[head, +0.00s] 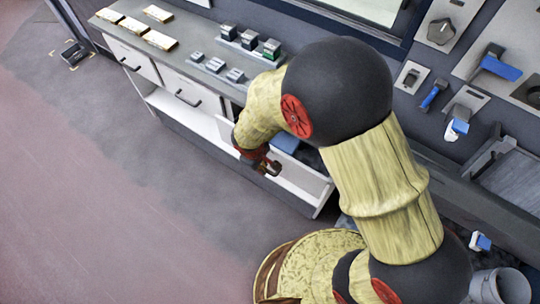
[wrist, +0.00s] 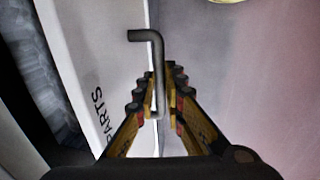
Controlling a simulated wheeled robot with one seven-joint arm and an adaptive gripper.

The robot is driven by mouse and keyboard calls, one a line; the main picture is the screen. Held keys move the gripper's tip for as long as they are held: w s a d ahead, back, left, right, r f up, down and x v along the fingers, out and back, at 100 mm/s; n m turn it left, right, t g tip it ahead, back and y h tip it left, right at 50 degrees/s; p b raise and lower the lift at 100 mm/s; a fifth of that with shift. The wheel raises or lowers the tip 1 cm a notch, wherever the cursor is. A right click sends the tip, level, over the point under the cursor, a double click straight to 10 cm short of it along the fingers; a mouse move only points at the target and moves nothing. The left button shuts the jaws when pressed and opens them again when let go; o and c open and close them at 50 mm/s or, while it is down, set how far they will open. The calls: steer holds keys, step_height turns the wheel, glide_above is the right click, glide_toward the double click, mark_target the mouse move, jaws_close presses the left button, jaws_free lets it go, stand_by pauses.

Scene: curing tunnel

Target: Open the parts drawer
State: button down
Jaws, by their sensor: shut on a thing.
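The parts drawer (head: 306,181) is at the right end of the low white cabinet and stands out from it, partly open. Its white front, lettered "PARTS", fills the left-middle of the wrist view (wrist: 105,45). A grey bent bar handle (wrist: 157,60) projects from that front. My gripper (head: 270,168) is at the drawer front in the head view. In the wrist view its fingers (wrist: 163,85) are closed around the handle, one on each side. My arm hides part of the drawer and its inside.
Two closed drawers with dark handles (head: 187,98) are further left in the cabinet. The grey countertop (head: 185,45) carries pale blocks, small grey parts and boxes. A blue item (head: 286,143) shows behind the drawer front. The floor (head: 130,200) before the cabinet is clear.

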steer(key=s+a+b, duration=0.1)
steer(key=s+a, duration=0.7)
steer(key=s, duration=0.2)
steer(key=shift+s, duration=0.15)
steer(key=c, duration=2)
jaws_free()
steer(key=shift+o, duration=0.6)
step_height(320, 180, up, 12)
steer(key=s+a, duration=0.1)
steer(key=shift+s+a+f, duration=0.15)
steer(key=shift+s+a, duration=0.05)
steer(key=shift+s, duration=0.2)
